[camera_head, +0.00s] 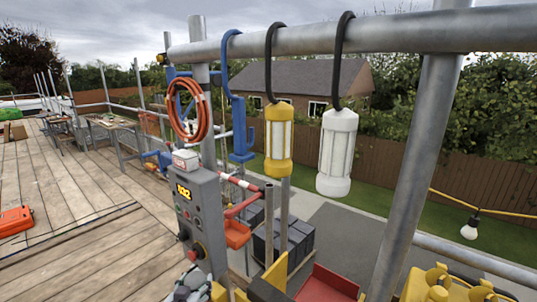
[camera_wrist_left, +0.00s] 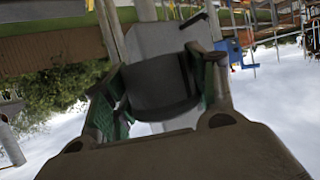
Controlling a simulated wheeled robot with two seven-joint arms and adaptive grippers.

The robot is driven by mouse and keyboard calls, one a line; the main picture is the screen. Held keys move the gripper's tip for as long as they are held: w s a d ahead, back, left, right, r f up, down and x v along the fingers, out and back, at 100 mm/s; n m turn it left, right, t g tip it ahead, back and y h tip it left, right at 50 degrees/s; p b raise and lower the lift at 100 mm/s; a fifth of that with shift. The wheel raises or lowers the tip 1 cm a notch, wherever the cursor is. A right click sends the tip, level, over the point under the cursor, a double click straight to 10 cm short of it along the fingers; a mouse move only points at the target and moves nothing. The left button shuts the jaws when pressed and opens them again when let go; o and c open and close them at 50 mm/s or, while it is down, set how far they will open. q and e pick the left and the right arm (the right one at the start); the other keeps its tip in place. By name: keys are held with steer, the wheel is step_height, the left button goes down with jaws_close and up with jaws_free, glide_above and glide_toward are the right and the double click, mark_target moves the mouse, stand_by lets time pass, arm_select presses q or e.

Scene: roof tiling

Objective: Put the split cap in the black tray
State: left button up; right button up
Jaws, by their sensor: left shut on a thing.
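My left gripper (camera_wrist_left: 160,78) shows large in the left wrist view, its two green-padded fingers on either side of a dark grey curved piece (camera_wrist_left: 155,92). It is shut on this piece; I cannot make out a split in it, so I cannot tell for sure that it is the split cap. In the head view, a grey part of what looks like my left gripper (camera_head: 190,287) shows at the bottom edge, just below the grey control box. I cannot make out the black tray in either view. My right gripper is not in view.
The grey control box (camera_head: 203,220) stands on a scaffold pole. A yellow lamp (camera_head: 278,140) and a white lamp (camera_head: 337,150) hang from the top rail (camera_head: 400,33). A red tray (camera_head: 325,283) lies at the bottom. Dark stacks (camera_head: 290,240) lie beyond. Plank decking (camera_head: 85,190) extends left.

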arm_select(q)
steer(key=shift+r, duration=0.2)
steer(key=shift+w+d+r, duration=0.1)
steer(key=shift+w+r, duration=0.15)
steer(key=shift+r, duration=0.25)
steer(key=shift+w+d+r, duration=0.1)
steer(key=shift+w+r, duration=0.15)
steer(key=shift+r, duration=0.25)
steer(key=shift+s+a+f, duration=0.1)
steer(key=shift+s+f, duration=0.3)
steer(key=shift+f, duration=0.25)
steer(key=shift+s+a+f, duration=0.1)
steer(key=shift+s+f, duration=0.3)
steer(key=shift+f, duration=0.25)
steer(key=s+f, duration=0.4)
steer(key=f, duration=0.1)
steer(key=shift+f, duration=0.3)
